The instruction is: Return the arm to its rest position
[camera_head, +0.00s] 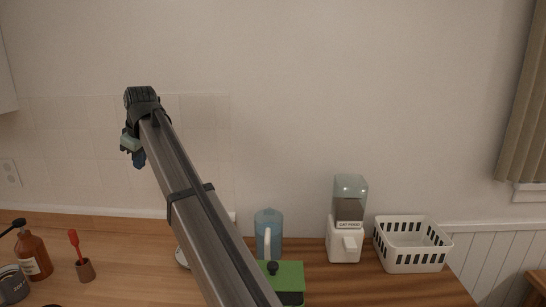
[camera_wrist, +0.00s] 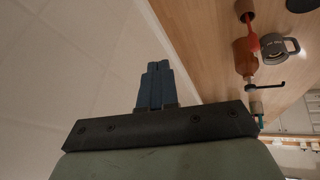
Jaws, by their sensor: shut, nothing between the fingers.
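My gripper (camera_head: 139,160) is in the head view at the far end of my arm, which stretches up and to the left over the wooden counter. It hangs in the air in front of the tiled wall, well above the counter. In the wrist view, the blue fingers of my gripper (camera_wrist: 154,86) are pressed together with nothing between them. My gripper touches nothing that I can see. My arm hides part of the counter's middle.
On the counter (camera_head: 135,230) stand a brown bottle (camera_head: 33,258), a small pot with a red brush (camera_head: 84,268), a dark mug (camera_head: 13,284), a blue pitcher (camera_head: 269,233), a green box (camera_head: 288,280), a cat food dispenser (camera_head: 346,222) and a white basket (camera_head: 411,245). The air above is clear.

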